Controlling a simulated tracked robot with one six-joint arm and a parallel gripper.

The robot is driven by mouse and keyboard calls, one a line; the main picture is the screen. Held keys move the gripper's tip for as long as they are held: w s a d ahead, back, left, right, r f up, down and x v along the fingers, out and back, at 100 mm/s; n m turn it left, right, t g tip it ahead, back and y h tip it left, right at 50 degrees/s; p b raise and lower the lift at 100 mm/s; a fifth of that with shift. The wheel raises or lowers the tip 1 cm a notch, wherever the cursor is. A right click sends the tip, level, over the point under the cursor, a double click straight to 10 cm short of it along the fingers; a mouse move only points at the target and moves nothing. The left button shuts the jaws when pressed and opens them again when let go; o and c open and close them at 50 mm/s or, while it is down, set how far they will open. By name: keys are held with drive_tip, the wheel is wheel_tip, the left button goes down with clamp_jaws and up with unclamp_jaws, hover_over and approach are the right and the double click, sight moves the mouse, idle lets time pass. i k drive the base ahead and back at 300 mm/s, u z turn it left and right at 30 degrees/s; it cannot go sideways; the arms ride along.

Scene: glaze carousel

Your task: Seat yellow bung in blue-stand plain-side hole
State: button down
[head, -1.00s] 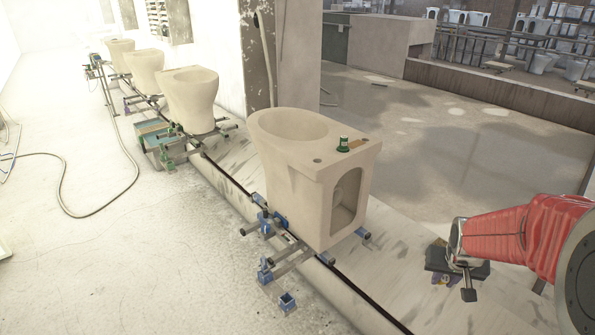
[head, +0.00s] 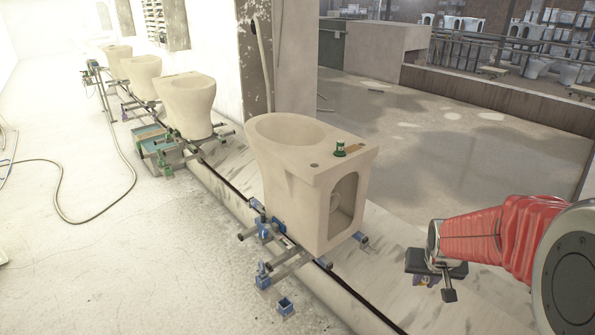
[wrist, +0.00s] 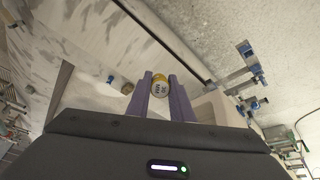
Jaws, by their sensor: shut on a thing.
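The yellow bung (wrist: 160,86), with dark lettering on it, is pinched between the purple fingers of my gripper (wrist: 162,82) in the wrist view. In the head view my gripper (head: 436,274) is at the right, apart from the nearest bowl; the bung is too small to make out there. The pale bowl (head: 290,185) stands upright on the blue-clamped stand (head: 268,232). Its flat rear ledge has an open dark hole (head: 314,165) on the plain side. A green bung (head: 340,149) stands on the ledge beside a brown strip (head: 355,149).
Several more bowls on stands run along the rail to the back left, one of them (head: 187,100) closest. A blue square socket (head: 285,305) sticks out low in front. A hose (head: 65,190) lies on the left floor. A pillar (head: 292,60) rises behind the bowl.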

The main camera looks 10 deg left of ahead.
sight(319, 196)
drive_tip(key=u, duration=1.1)
drive_tip(key=i, duration=1.6)
drive_tip(key=u, duration=0.05)
